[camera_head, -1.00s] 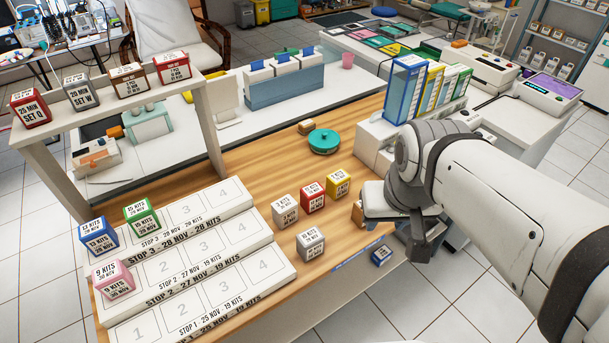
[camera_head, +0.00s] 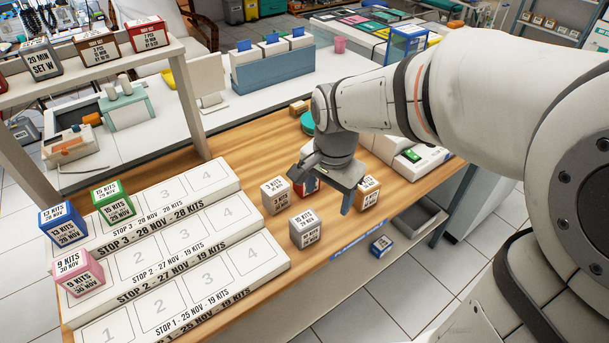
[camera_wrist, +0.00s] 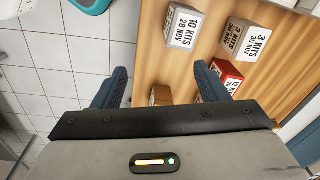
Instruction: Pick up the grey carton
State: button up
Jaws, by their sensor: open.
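A grey carton labelled 10 KITS 28 NOV (camera_head: 306,229) stands on the wooden table near its front edge. In the wrist view it (camera_wrist: 185,25) shows at the top, ahead of my gripper. A paler grey-beige carton labelled 3 KITS 30 NOV (camera_head: 275,196) stands just behind it to the left; it also shows in the wrist view (camera_wrist: 246,40). My gripper (camera_head: 328,190) is open and empty, above the table behind and right of the 10 KITS carton. In the wrist view its two fingers (camera_wrist: 160,88) are apart, with a brown carton (camera_wrist: 160,96) partly visible between them.
A red carton (camera_wrist: 226,72) is close by the right finger. The brown carton (camera_head: 369,191) stands right of my gripper. Numbered white stepped racks (camera_head: 225,240) fill the table's left. A blue carton (camera_head: 381,245) lies below the table edge. A shelf with boxes (camera_head: 60,75) stands upper left.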

aim_at(305, 228)
jog(key=w+a+f+m+b, duration=0.1)
jog(key=f, duration=0.1)
jog(key=w+a+f+m+b, duration=0.1)
jog(key=a+f, duration=0.1)
jog(key=f, duration=0.1)
jog(key=w+a+f+m+g, duration=0.1)
jog(key=f, duration=0.2)
jog(key=shift+a+b, duration=0.35)
jog(key=shift+b, duration=0.05)
jog(key=shift+m, duration=0.3)
notch_tip(305, 228, down, 7)
jog(key=shift+s+d+f+b, duration=0.15)
jog(key=shift+f+b, duration=0.05)
jog(key=shift+b, duration=0.1)
jog(key=shift+c, duration=0.5)
jog(key=c, duration=1)
